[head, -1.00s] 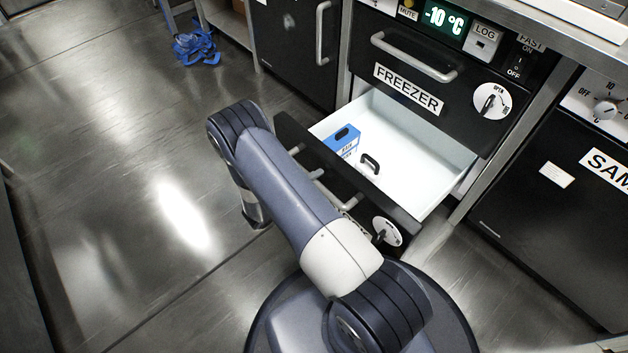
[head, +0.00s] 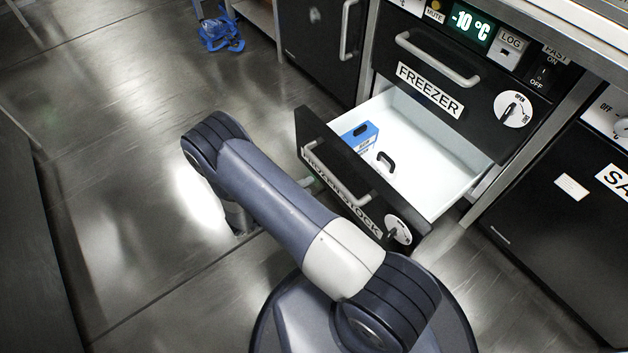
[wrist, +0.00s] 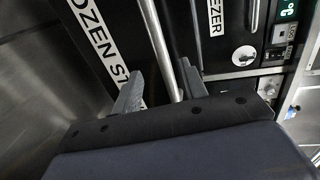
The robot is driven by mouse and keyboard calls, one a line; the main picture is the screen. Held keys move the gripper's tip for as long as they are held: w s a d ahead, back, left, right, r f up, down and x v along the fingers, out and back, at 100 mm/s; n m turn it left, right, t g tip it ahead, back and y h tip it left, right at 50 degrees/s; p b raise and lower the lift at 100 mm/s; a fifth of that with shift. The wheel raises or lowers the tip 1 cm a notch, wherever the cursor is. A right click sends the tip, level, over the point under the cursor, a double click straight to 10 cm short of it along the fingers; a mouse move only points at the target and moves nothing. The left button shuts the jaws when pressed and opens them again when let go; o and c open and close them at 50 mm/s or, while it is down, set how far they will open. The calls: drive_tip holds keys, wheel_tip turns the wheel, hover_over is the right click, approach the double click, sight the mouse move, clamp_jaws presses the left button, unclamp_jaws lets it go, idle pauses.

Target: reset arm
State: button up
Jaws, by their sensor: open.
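My gripper (wrist: 160,92) shows in the wrist view with its two fingers apart. It is open, and the silver drawer handle (wrist: 165,50) runs between or just beyond the fingers; I cannot tell the exact gap. In the head view my arm covers most of the gripper. The frozen-stock drawer (head: 345,190) stands open, with its handle (head: 335,176) on the front. Inside it are a blue and white box (head: 358,138) and a dark handle-shaped piece (head: 386,160).
The freezer's upper drawer (head: 440,85) is shut above the open one. A black cabinet (head: 560,200) stands at the right, another cabinet (head: 315,40) at the back. A blue item (head: 220,35) lies on the floor. The floor at left is clear.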

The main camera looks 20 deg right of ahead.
sight(330, 175)
drive_tip(key=shift+s+a, duration=0.15)
drive_tip(key=shift+a, duration=0.1)
drive_tip(key=b+x, duration=0.3)
drive_tip(key=x, duration=0.7)
drive_tip(key=shift+w+d, duration=0.2)
drive_tip(key=shift+d, duration=0.4)
drive_tip(key=shift+a, duration=0.15)
